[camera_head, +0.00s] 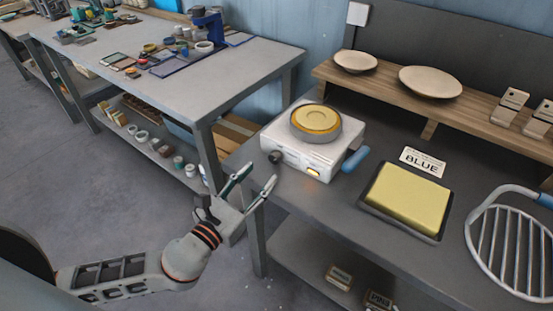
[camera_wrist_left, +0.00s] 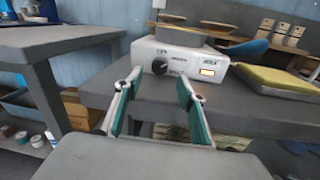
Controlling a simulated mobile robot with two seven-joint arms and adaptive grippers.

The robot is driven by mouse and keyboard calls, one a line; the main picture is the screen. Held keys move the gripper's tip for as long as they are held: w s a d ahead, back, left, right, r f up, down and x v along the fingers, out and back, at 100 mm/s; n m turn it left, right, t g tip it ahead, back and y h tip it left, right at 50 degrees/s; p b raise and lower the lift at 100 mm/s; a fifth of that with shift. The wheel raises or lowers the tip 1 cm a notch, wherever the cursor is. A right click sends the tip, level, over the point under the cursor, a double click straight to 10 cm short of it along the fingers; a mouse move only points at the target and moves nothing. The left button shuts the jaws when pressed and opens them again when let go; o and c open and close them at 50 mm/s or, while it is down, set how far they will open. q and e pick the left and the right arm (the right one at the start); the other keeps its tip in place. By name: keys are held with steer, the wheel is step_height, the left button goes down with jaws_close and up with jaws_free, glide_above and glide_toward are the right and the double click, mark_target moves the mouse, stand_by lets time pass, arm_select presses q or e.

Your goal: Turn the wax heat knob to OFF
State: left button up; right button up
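The wax heater is a white box (camera_head: 293,155) with a round pan of yellow wax (camera_head: 317,119) on top, standing at the left end of the dark bench. Its black heat knob (camera_head: 275,157) is on the front face at the left, and it also shows in the left wrist view (camera_wrist_left: 160,67). The knob's markings are too small to read. A lit amber light (camera_head: 313,172) is right of it. My left gripper (camera_head: 258,180) is open and empty, in front of the heater and apart from the knob. My right gripper is not in view.
A blue handle (camera_head: 355,159) sticks out at the heater's right. A yellow pad in a dark tray (camera_head: 408,199), a BLUE card (camera_head: 422,162) and a wire rack (camera_head: 510,245) lie further right. A shelf (camera_head: 450,107) with plates stands behind. A grey table (camera_head: 235,72) is at the left.

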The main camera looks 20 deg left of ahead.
mark_target(273, 160)
arm_select(q)
steer(key=x, duration=0.7)
steer(key=c, duration=1.1)
